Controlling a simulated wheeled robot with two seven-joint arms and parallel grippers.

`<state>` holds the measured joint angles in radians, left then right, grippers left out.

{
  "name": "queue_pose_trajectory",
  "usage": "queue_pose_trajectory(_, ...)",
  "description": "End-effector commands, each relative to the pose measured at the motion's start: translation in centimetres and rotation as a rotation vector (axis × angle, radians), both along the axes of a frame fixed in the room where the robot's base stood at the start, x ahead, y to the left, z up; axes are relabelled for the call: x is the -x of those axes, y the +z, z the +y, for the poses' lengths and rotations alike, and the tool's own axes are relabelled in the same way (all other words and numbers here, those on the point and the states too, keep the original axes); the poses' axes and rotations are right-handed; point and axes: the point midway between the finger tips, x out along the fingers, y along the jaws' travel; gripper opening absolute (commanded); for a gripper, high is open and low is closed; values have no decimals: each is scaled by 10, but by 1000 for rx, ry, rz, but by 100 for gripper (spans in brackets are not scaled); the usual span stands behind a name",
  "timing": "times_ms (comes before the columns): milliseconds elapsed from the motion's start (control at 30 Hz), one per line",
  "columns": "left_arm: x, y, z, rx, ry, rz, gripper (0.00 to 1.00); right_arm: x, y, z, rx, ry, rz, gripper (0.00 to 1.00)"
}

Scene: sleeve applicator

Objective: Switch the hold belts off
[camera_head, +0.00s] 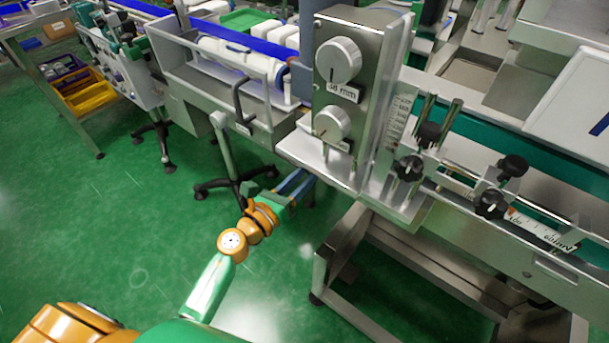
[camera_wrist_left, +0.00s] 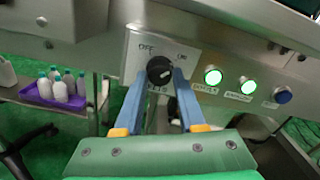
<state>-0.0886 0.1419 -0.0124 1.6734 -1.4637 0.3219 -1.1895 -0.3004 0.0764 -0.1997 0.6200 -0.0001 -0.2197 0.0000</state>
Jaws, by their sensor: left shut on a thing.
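In the left wrist view a black rotary knob (camera_wrist_left: 160,69) sits on a pale switch plate (camera_wrist_left: 135,52) marked OFF at upper left and ON at upper right. A small light mark shows on the knob's lower right; I cannot tell surely which position it is set to. My left gripper (camera_wrist_left: 161,82) has its two blue fingers on either side of the knob, shut on it. In the head view my left gripper (camera_head: 298,182) reaches under the machine's front edge, where the knob is hidden. My right gripper is not in view.
A purple crate (camera_wrist_left: 45,98) of white bottles stands at left in the wrist view. Above the gripper in the head view is a metal box with two large dials (camera_head: 338,60).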

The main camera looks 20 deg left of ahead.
Motion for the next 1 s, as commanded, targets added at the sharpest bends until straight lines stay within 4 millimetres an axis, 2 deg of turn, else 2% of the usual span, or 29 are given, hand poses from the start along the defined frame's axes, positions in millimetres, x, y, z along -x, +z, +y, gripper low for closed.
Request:
queue_pose_trajectory(367, 0, 1, 0, 181, 1, 67, 0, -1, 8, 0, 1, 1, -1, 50)
queue_pose_trajectory(1000, 0, 2, 0, 752, 1, 275, 0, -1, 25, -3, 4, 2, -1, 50)
